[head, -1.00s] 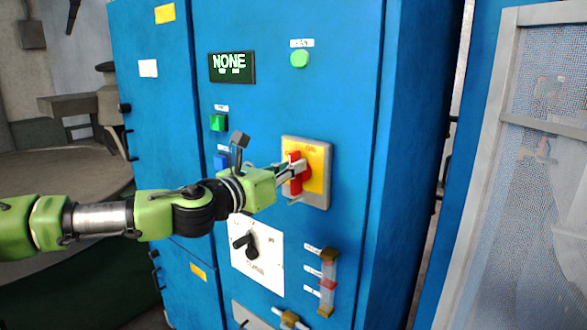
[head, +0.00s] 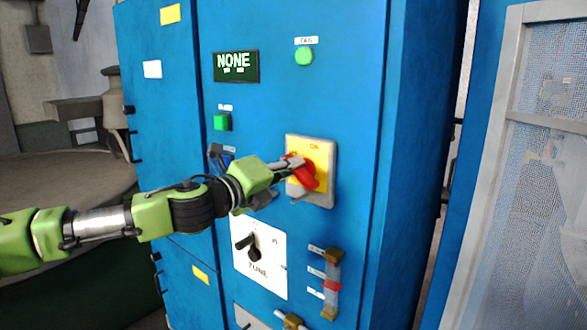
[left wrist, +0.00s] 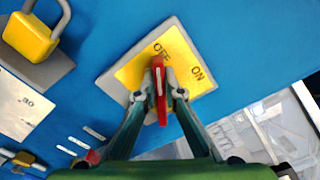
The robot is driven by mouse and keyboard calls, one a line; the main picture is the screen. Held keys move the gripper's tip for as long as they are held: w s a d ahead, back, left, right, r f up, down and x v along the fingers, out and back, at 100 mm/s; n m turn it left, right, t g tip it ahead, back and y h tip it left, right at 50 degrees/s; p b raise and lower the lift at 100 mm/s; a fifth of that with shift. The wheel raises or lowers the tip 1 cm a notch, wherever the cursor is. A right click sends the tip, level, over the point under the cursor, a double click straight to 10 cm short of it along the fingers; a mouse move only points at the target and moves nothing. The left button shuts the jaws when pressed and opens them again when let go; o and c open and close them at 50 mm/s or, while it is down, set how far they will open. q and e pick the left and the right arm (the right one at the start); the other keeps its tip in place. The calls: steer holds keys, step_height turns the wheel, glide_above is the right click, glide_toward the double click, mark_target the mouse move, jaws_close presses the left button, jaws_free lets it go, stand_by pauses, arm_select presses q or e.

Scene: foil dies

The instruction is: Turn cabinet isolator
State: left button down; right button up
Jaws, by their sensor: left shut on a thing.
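The cabinet isolator is a red handle (head: 306,176) on a yellow plate (head: 323,152) with a grey surround, on the front of the blue cabinet (head: 285,100). My left gripper (head: 295,168) is shut on the red handle. In the left wrist view the handle (left wrist: 160,92) stands between the two fingers (left wrist: 158,98), and the yellow plate (left wrist: 180,55) carries the words OFF and ON. In the head view the handle is tilted, its upper end leaning left. The fingers hide part of it. My right gripper does not show.
A green display (head: 236,66) reads NONE. A green FAN button (head: 304,56), a white TUNE panel with a black knob (head: 254,248) and a column of small fittings (head: 332,284) surround the isolator. A yellow padlock (left wrist: 32,32) shows in the left wrist view. A mesh-panelled frame (head: 500,170) stands at right.

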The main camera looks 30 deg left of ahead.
arm_select(q)
steer(key=n, duration=0.3)
steer(key=shift+a+f+n+b, duration=0.1)
steer(key=shift+f+n+b, duration=0.2)
steer(key=shift+f+b, duration=0.05)
steer(key=shift+f+n+b, duration=0.2)
steer(key=shift+n+b, duration=0.2)
steer(key=shift+n, duration=1.1)
steer(key=c, duration=2.1)
jaws_free()
steer(key=shift+c, duration=0.2)
steer(key=shift+a, duration=0.1)
steer(key=shift+r, duration=0.1)
